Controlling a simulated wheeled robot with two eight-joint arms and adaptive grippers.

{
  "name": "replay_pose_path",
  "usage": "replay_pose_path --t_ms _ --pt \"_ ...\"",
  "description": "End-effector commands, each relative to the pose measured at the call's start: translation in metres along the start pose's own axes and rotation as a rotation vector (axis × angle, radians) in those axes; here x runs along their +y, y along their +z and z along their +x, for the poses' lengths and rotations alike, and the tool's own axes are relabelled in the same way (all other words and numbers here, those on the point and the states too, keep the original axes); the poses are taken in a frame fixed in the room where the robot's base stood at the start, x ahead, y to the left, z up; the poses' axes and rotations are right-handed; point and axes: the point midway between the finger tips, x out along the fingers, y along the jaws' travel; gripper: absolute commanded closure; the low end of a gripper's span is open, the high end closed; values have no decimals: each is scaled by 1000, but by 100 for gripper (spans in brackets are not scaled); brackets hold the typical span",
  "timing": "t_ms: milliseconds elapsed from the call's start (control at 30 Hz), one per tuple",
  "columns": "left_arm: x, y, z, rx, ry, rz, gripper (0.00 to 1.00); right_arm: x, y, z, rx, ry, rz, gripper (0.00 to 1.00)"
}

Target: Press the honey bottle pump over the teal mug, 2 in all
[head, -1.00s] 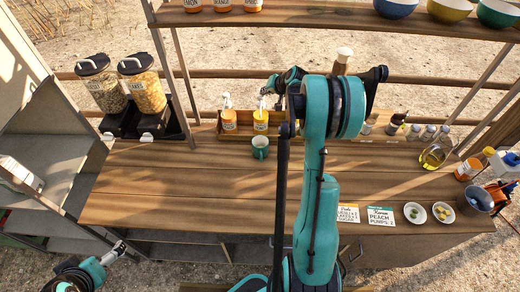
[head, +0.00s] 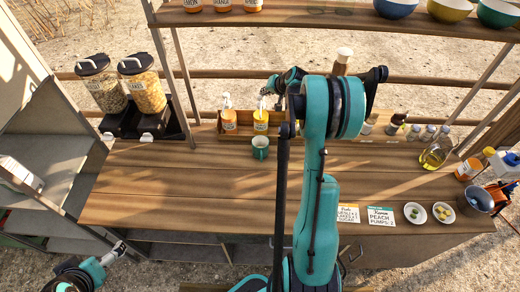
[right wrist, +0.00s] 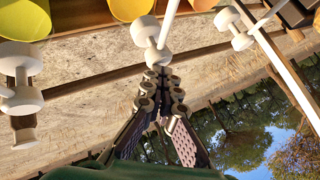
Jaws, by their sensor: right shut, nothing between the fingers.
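The teal mug (head: 260,147) stands upright on the counter, in front of a yellow pump bottle (head: 261,122) with a white pump head. I take this bottle for the honey, but its label is too small to read. My right gripper (head: 265,95) is at that pump head, partly hidden by my arm. In the right wrist view the right gripper's fingers (right wrist: 158,88) are shut and empty, with a white pump head (right wrist: 150,32) just past their tips. Whether they touch it I cannot tell. My left gripper (head: 117,248) is low at the left, its jaws unclear.
An orange pump bottle (head: 229,120) stands left of the yellow one in a wooden tray (head: 205,132). Two cereal dispensers (head: 143,90) are at the left. Cards (head: 381,216), small dishes (head: 414,213) and an oil flask (head: 435,154) are at the right. The middle counter is clear.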

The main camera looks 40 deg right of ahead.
Motion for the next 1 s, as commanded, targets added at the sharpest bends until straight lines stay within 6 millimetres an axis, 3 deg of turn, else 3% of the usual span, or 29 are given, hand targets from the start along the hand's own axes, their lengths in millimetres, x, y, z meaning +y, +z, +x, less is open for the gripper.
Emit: replay_pose_path --t_ms 233,1000 --pt "0 6 8 0 0 0 0 5 5 7 -1 1 -1 100" --pt "0 3 4 0 0 0 0 0 0 1 -1 1 -1 100"
